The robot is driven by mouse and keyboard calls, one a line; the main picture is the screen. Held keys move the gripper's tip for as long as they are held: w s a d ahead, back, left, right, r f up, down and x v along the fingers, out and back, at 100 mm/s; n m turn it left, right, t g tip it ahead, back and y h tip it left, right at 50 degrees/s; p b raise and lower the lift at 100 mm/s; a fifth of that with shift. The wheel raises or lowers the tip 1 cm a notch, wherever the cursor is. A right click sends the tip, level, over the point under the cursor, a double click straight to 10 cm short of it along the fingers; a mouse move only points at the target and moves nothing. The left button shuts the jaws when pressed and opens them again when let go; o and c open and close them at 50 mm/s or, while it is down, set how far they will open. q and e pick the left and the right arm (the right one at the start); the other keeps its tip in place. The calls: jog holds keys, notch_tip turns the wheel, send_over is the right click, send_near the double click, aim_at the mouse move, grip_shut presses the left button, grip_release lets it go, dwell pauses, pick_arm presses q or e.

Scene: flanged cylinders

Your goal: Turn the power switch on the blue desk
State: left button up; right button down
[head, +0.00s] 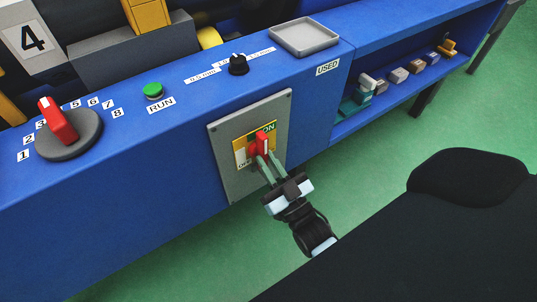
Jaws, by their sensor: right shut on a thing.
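The power switch (264,145) is a red handle on a yellow plate with OFF and ON labels. The plate sits on a grey panel (225,147) on the front face of the blue desk (150,190). The handle stands roughly upright, just below the green ON label. My right gripper (264,157) reaches up from below, and its two greenish fingers are shut on the red handle. The fingers hide the handle's lower part and some of the plate. My left gripper is not in view.
On the desk top are a red rotary knob (60,125) with numbers around it, a green RUN button (153,91), a black dial (238,65) and a grey tray (304,37). A blue shelf (400,97) at the right holds several small parts. Green floor lies in front.

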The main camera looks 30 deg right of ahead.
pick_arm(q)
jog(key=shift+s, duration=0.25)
pick_arm(e)
jog(key=c, duration=1.4)
grip_release()
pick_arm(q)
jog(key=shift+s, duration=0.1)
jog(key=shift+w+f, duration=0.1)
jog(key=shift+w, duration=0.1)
pick_arm(e)
jog(key=v, duration=0.8)
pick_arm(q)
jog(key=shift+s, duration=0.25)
